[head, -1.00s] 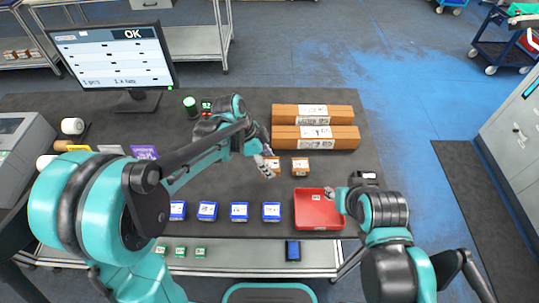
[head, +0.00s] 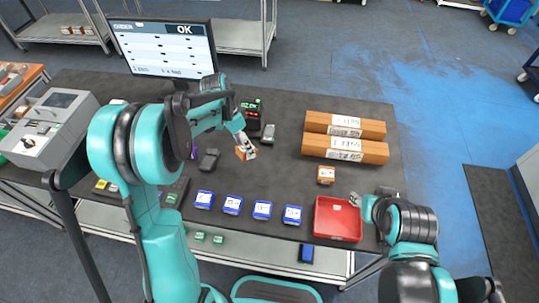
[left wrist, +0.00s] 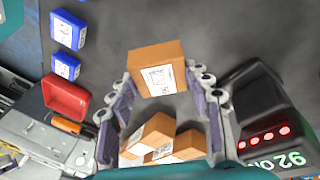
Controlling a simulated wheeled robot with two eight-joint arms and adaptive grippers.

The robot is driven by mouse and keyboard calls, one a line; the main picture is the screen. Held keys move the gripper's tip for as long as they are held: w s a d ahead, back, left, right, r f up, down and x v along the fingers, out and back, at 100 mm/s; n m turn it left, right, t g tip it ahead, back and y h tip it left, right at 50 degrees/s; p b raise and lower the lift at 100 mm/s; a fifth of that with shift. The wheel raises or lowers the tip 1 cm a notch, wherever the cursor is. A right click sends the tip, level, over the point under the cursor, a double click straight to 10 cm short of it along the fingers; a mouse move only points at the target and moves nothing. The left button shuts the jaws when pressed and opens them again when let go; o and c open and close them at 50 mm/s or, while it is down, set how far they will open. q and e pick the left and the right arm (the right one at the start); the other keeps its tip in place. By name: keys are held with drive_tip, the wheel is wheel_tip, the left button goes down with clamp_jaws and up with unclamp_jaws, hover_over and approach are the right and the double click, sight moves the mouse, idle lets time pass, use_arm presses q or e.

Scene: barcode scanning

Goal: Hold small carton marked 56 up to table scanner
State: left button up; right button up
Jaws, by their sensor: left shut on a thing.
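A small orange-brown carton (head: 241,154) with a white label is between the fingers of my left gripper (head: 246,147). In the left wrist view the carton (left wrist: 150,55) sits at the fingertips, label facing the camera; its number is too small to read. The black table scanner (head: 250,106), with a lit display, stands just behind the carton in the head view. In the left wrist view the scanner (left wrist: 262,125), with red lights and green digits, is right of the gripper, apart from the carton. My right gripper (head: 357,201) is by the red tray's right edge; its jaw opening is unclear.
Another small carton (head: 326,175) lies below two long cartons (head: 345,135). Several blue boxes (head: 262,210) line the front edge, left of the red tray (head: 338,218). A dark device (head: 208,160) and a grey device (head: 268,133) lie near the held carton. A monitor (head: 165,48) stands behind.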

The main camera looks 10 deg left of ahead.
use_arm(q)
drive_tip(key=shift+w+a+f+n, duration=0.2)
drive_tip(key=shift+w+a+n, duration=0.05)
drive_tip(key=shift+a, duration=0.3)
drive_tip(key=shift+w+a+f+n, duration=0.15)
drive_tip(key=shift+w+a+n, duration=0.1)
drive_tip(key=shift+a, duration=0.3)
drive_tip(key=shift+w+a+f, duration=0.1)
drive_tip(key=shift+f, duration=0.15)
drive_tip(key=shift+w+f+b, duration=1.3)
drive_tip(key=shift+w+f, duration=0.9)
drive_tip(key=shift+w, duration=0.1)
drive_tip(key=s+r+p, duration=0.6)
drive_tip(key=s+r, duration=0.4)
drive_tip(key=s, duration=0.3)
